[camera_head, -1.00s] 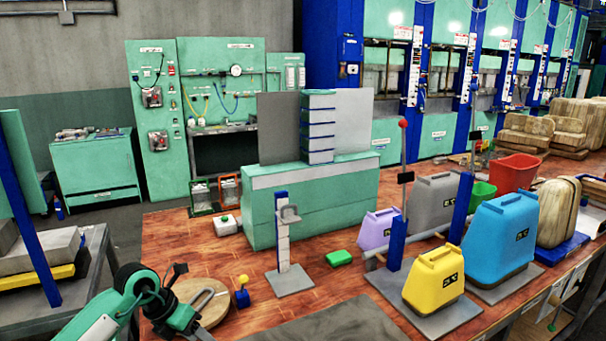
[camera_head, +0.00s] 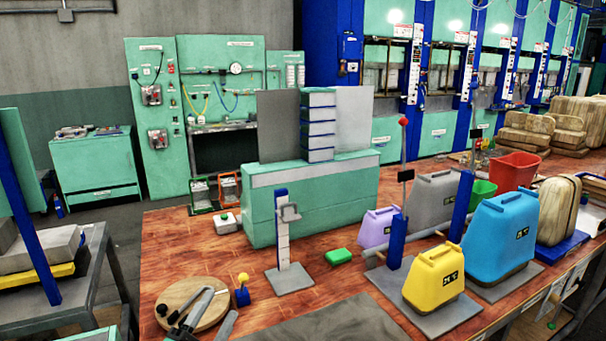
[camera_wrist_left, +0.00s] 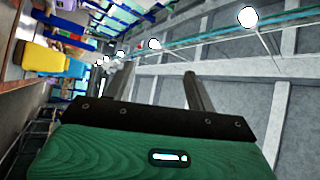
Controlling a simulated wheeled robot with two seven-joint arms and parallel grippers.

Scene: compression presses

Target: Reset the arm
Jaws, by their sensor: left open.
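My left gripper (camera_head: 223,301) shows at the bottom left of the head view as two grey fingers rising from the lower edge. They are apart, with nothing between them. Behind them is a round wooden board (camera_head: 182,291) on the red-brown table, partly covered by the fingers. In the left wrist view the gripper's two fingers (camera_wrist_left: 173,75) point up past a black mount toward the ceiling, also with nothing between them. Most of my left arm is out of the head view. My right gripper is not in view.
On the table (camera_head: 185,245) stand a ruler-like post (camera_head: 282,225), a small blue yellow-topped lever (camera_head: 242,290), a green block (camera_head: 339,257), a yellow container (camera_head: 434,280) and a blue container (camera_head: 498,240). A green cabinet (camera_head: 315,200) stands behind. A grey side table is at left.

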